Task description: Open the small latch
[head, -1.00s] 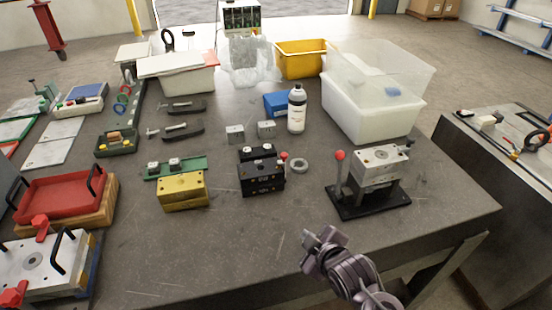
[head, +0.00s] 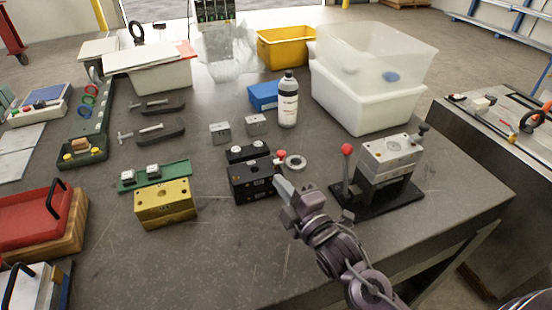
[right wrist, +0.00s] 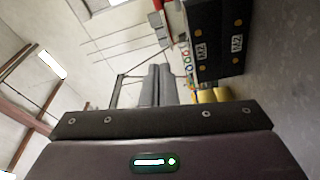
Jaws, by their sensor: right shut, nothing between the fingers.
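A black mould base (head: 252,183) stands near the middle of the table, with a small red knob (head: 281,155) at its upper right corner. It also shows large in the right wrist view (right wrist: 217,40), with "M2" labels on its faces. I cannot make out which part is the small latch. My right gripper (head: 281,184) is shut and empty, its fingertips just right of the black base's front, below the red knob. In the head view the fingertips overlap the base's edge; I cannot tell whether they touch. The shut fingers (right wrist: 158,86) also show in the wrist view. My left gripper is out of view.
A lever press with a red ball (head: 347,149) stands close to the right of my arm. The front middle of the table is clear.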

